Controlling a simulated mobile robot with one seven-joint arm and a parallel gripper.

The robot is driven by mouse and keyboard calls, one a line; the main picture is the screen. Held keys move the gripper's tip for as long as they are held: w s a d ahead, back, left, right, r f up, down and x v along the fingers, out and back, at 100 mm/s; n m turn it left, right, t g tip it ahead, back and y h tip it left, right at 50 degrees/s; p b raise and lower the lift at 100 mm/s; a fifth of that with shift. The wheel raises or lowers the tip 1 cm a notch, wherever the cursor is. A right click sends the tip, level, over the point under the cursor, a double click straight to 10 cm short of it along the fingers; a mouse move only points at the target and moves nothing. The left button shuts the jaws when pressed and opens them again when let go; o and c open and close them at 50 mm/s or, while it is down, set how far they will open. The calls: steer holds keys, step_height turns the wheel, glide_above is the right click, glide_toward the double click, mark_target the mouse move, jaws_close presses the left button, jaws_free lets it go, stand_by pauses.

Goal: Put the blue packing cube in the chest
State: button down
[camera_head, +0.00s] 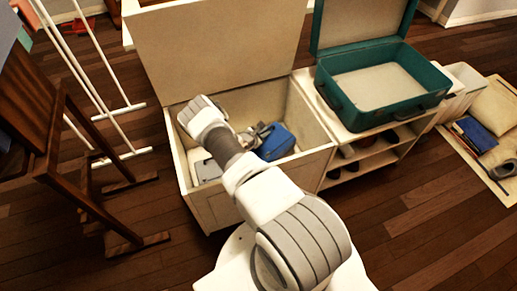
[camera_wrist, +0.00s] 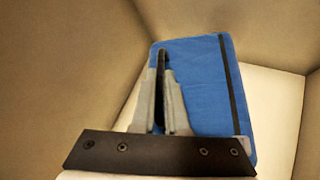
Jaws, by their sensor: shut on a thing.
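The blue packing cube (camera_wrist: 205,75) is a flat blue fabric block with a dark strap. It is inside the open white chest (camera_head: 321,157), in its right half, and also shows in the head view (camera_head: 277,143). My gripper (camera_wrist: 163,60) reaches down into the chest and is shut on the cube's near side in the wrist view. In the head view the gripper (camera_head: 259,134) is partly hidden by my arm. The chest's walls surround the cube; I cannot tell whether the cube touches the floor of the chest.
The chest lid (camera_head: 220,40) stands open at the back. An open green suitcase (camera_head: 405,108) rests on a low shelf (camera_head: 390,149) to the right. A dark wooden chair (camera_head: 62,150) and a white rack (camera_head: 88,70) stand at left. A mat with a blue item (camera_head: 477,134) lies far right.

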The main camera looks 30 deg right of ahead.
step_height(320, 180, down, 6)
steer(key=shift+r+b, duration=0.2)
steer(key=shift+b, duration=0.65)
steer(key=shift+r, duration=0.1)
steer(key=c, duration=0.9)
jaws_free()
